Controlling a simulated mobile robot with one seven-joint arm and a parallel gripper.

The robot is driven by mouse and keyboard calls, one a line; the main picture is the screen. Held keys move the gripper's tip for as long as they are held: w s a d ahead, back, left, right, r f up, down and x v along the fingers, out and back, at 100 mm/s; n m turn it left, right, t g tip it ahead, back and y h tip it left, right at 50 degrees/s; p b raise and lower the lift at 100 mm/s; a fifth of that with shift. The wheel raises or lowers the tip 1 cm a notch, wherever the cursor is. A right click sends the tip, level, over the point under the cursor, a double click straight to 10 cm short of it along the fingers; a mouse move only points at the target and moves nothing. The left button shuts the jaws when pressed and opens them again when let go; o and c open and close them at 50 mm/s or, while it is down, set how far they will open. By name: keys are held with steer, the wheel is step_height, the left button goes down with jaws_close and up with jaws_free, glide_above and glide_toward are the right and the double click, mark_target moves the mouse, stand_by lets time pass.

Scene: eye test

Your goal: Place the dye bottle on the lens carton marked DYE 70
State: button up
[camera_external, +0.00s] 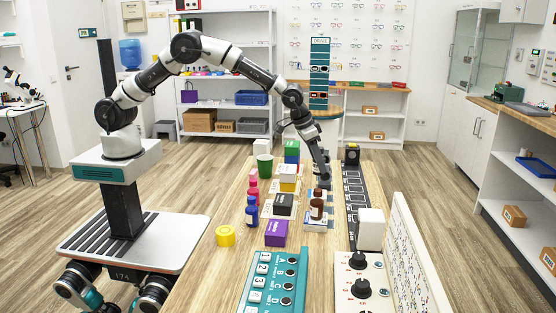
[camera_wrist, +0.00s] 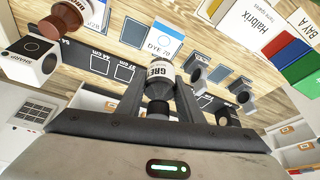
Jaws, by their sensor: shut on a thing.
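My gripper (camera_wrist: 158,88) is shut on a dye bottle (camera_wrist: 160,72) with a black cap and a white label; the readable letters are "GRE". In the wrist view the white and blue lens carton marked DYE 70 (camera_wrist: 163,40) lies just beyond the bottle. In the external view my gripper (camera_external: 325,172) is low over the right part of the table, and the held bottle is mostly hidden there.
A white block marked SHARP (camera_wrist: 30,58) is near. Blue (camera_external: 252,212) and pink bottles, a purple box (camera_external: 276,233) and a yellow cylinder (camera_external: 225,236) stand left.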

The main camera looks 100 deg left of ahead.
step_height(320, 180, down, 7)
steer(key=shift+f, duration=0.15)
stand_by(0.4)
steer(key=shift+f+b, duration=0.2)
steer(key=shift+b, duration=0.2)
steer(key=o, duration=1.1)
steer(key=shift+o, duration=0.2)
